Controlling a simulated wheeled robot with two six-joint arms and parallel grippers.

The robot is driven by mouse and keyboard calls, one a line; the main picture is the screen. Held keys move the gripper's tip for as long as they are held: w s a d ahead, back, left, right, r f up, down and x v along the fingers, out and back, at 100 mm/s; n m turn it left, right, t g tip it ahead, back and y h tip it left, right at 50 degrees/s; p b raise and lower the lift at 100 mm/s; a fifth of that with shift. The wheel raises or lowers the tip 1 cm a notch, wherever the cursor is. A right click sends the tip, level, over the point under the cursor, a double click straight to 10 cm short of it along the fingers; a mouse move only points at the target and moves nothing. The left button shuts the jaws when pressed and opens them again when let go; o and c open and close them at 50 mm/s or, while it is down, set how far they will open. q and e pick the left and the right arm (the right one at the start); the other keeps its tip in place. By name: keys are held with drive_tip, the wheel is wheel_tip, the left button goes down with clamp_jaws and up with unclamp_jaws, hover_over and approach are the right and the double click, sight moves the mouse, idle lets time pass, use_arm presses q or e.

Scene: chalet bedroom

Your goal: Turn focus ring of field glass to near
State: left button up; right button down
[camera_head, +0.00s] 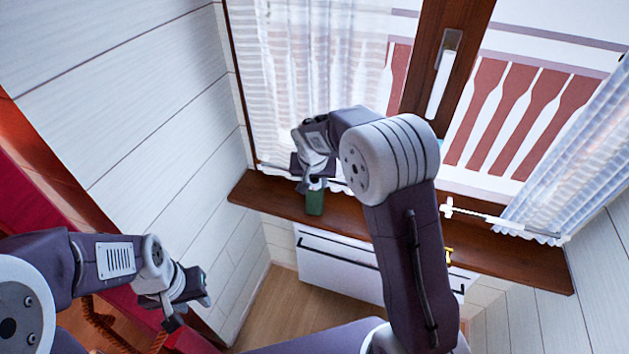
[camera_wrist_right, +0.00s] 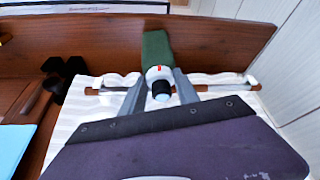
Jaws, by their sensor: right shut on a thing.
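The field glass has a green body (camera_head: 314,203) and stands on the brown window sill in the head view. In the right wrist view its green body (camera_wrist_right: 157,48) leads to a white ring with a red mark (camera_wrist_right: 159,72) and a dark end piece (camera_wrist_right: 161,90). My right gripper (camera_head: 312,184) is shut on the field glass, with one finger on each side near the white ring; the fingers also show in the right wrist view (camera_wrist_right: 159,80). The exact contact is partly hidden. My left gripper (camera_head: 192,305) hangs low at the left, away from the sill; its jaw opening is unclear.
The wooden sill (camera_head: 390,235) runs below the window, with free room right of the field glass. Sheer curtains (camera_head: 300,70) hang close behind my right gripper. A white drawer front (camera_head: 335,270) is below the sill. A black object (camera_wrist_right: 57,78) shows at left in the wrist view.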

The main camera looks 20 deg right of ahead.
drive_tip(key=shift+a+m+b, duration=0.1)
drive_tip(key=shift+m+b, duration=0.2)
drive_tip(key=shift+m, duration=0.2)
idle(1.2)
drive_tip(key=c, duration=0.9)
unclamp_jaws()
drive_tip(key=v, duration=0.9)
drive_tip(key=shift+a+p, duration=0.15)
drive_tip(key=shift+p, duration=0.3)
